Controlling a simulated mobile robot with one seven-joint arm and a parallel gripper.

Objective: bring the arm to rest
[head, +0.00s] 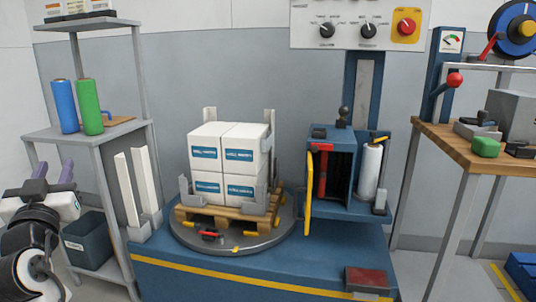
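My arm is folded at the lower left edge of the head view, with only its white and black end part showing. My gripper (54,171) points up there, beside the grey shelf rack. Its two purple fingers stand apart with nothing visible between them, and it looks open and empty. It is well left of the wrapping machine, and I see no held object. The rest of the arm is out of the frame.
A grey shelf rack (72,132) with blue and green rolls stands close to my gripper, with a dark bin (88,243) below. The blue machine (320,262) carries boxes (228,160) on a pallet. A wooden workbench (450,148) stands right.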

